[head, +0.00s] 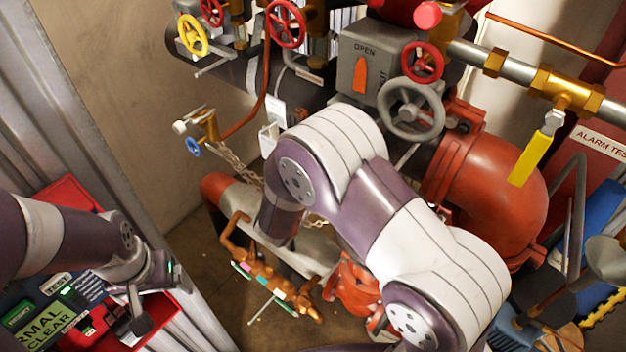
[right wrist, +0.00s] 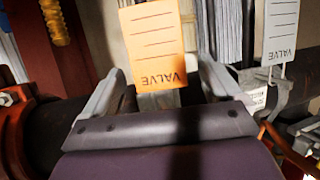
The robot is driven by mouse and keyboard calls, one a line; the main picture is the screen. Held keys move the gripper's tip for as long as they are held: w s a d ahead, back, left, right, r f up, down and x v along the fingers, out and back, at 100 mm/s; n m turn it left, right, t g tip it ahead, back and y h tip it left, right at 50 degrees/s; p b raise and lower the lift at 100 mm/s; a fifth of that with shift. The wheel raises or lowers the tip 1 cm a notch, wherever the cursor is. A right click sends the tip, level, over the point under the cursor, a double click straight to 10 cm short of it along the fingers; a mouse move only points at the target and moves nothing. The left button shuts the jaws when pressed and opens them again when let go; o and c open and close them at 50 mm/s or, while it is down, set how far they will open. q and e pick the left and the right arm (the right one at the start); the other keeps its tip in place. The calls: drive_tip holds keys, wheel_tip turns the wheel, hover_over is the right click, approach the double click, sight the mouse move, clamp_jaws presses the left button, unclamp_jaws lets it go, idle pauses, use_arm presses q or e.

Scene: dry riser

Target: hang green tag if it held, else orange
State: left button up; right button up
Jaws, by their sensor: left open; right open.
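In the right wrist view an orange tag (right wrist: 152,42) lettered VALVE, upside down in the picture, stands between the fingers of my right gripper (right wrist: 158,92). These fingers are spread, one on each side of it; I cannot tell whether either touches it. A white tag (right wrist: 281,30), also lettered VALVE, hangs to the right, apart from the fingers. In the head view my right arm hides its own gripper. My left gripper (head: 142,300) is open and empty at lower left, over a red case. I make out no green tag and no readable gauge.
Pipework fills the centre and right, with a grey OPEN indicator box (head: 365,65), a grey handwheel (head: 412,108), red handwheels (head: 287,23) and a yellow lever (head: 531,158). A corrugated metal wall (head: 60,110) stands at left.

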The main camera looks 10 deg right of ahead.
drive_tip(key=b+v, duration=0.2)
drive_tip(key=v, duration=1)
drive_tip(key=shift+b, duration=0.4)
drive_tip(key=s+a+f+n+g+y+b, duration=0.2)
drive_tip(key=s+a+f+n+g+y, duration=0.15)
drive_tip(key=a+f+n+y, duration=0.5)
drive_tip(key=s+d+f+g+b, duration=0.2)
drive_tip(key=s+d+g, duration=0.1)
drive_tip(key=d, duration=0.6)
drive_tip(key=s+d+f+g+b, duration=0.3)
drive_tip(key=s+d, duration=0.1)
drive_tip(key=d, duration=0.5)
drive_tip(key=shift+s+m+b, duration=0.25)
drive_tip(key=shift+m+b, duration=0.05)
drive_tip(key=shift+m, duration=0.15)
